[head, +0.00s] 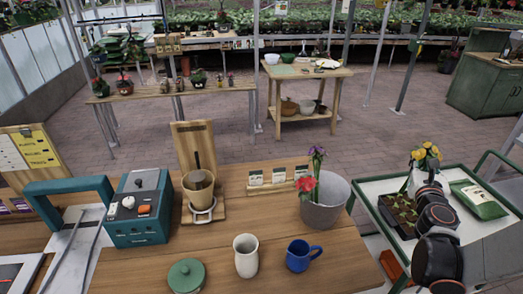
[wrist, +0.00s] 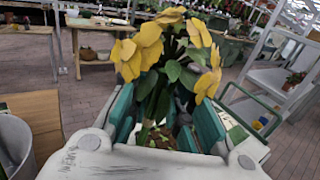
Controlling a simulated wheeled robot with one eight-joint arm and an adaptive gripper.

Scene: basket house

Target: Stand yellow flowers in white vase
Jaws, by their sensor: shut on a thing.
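The yellow flowers (head: 425,153) are at the right in the head view, above the trolley. My gripper (head: 424,175) is around their stems, below the blooms. In the wrist view the yellow flowers (wrist: 165,50) rise between the two teal fingers of my gripper (wrist: 165,125), which is shut on the green stems. The lower stem ends are hidden. The white vase (head: 246,256) stands upright near the front of the wooden table, left of my gripper and well apart from it. Its open mouth faces up and nothing shows sticking out of it.
A blue mug (head: 302,256) stands right of the vase, and a green-lidded jar (head: 186,275) left of it. A grey bucket (head: 324,210) with red and purple flowers stands between vase and trolley (head: 375,208). A green bag (head: 478,200) lies on the trolley.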

